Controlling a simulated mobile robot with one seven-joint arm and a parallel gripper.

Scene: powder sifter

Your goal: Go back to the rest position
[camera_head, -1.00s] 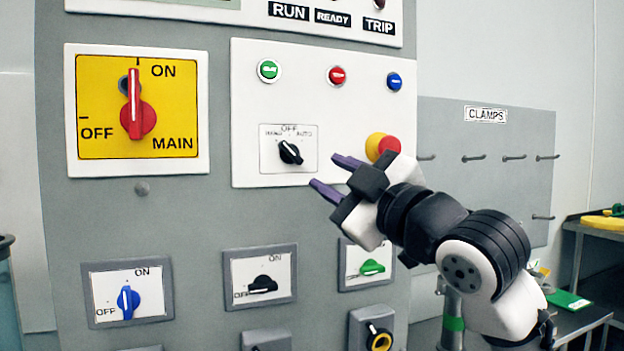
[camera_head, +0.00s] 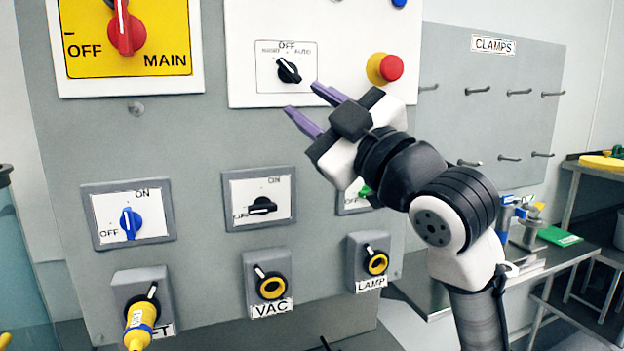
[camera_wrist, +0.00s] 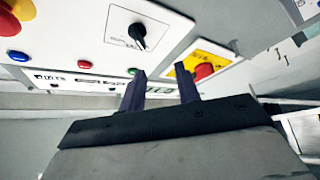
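My gripper (camera_head: 309,108) is in front of the grey control panel (camera_head: 200,130), below and beside the black selector knob (camera_head: 289,70) marked OFF and AUTO. Its two purple fingers stand apart with nothing between them, also in the wrist view (camera_wrist: 163,88). In the wrist view the selector knob (camera_wrist: 137,31) lies beyond the fingertips, apart from them. The knob's white mark points up and left. My arm comes in from the lower right and hides part of the green switch (camera_head: 364,192).
The red MAIN switch (camera_head: 125,32) points up to ON. The red emergency button (camera_head: 384,68) is just above my gripper. Sockets line the panel bottom; a yellow plug (camera_head: 138,326) is in the left one. A clamp board (camera_head: 490,100) and a steel table (camera_head: 550,262) stand at the right.

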